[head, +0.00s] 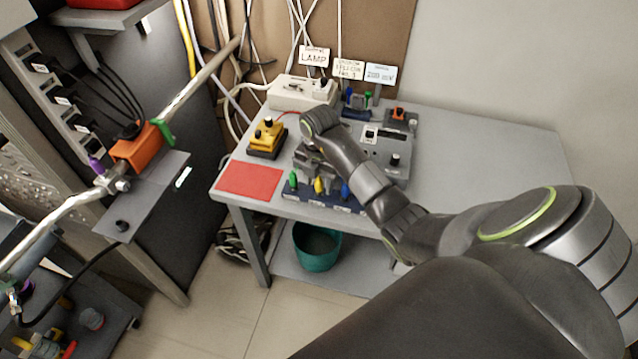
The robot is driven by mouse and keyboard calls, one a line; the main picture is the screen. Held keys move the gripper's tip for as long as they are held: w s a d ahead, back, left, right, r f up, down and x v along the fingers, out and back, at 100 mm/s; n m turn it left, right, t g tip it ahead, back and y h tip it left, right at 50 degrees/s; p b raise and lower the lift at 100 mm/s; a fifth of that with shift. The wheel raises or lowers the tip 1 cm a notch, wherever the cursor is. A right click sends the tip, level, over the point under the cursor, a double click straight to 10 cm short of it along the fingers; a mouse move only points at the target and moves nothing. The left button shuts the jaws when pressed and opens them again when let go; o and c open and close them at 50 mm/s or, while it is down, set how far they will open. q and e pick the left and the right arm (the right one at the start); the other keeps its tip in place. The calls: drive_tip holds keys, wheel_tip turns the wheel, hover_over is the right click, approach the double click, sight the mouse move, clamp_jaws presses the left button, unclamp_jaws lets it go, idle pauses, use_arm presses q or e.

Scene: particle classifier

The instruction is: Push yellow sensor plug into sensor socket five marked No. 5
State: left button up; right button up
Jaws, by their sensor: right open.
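The yellow sensor plug (319,185) stands upright in a row between a green plug (293,179) and a blue plug (346,191). The row sits on a dark blue base (322,201) at the table's front edge. My right gripper (316,168) is open and points down just behind and above the yellow plug. I cannot tell whether it touches the plug. Socket five and its No. 5 mark are too small to make out. My right forearm hides part of the grey device (392,150) behind the row. My left gripper is out of view.
A red mat (249,179) lies on the grey table (500,150) at left. A yellow device (267,137) and a white power box (300,93) stand behind it. Small labelled signs stand at the back. The table's right side is clear. A teal bucket (316,250) is below.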

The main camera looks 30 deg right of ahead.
sight(319, 178)
clamp_jaws()
wheel_tip(319, 178, up, 5)
drive_tip(key=shift+w+r, duration=0.1)
drive_tip(key=shift+w, duration=0.05)
wheel_tip(319, 178, up, 3)
drive_tip(key=p, duration=0.3)
drive_tip(key=shift+r, duration=0.2)
drive_tip(key=shift+r+p, duration=0.7)
drive_tip(key=shift+p, duration=0.2)
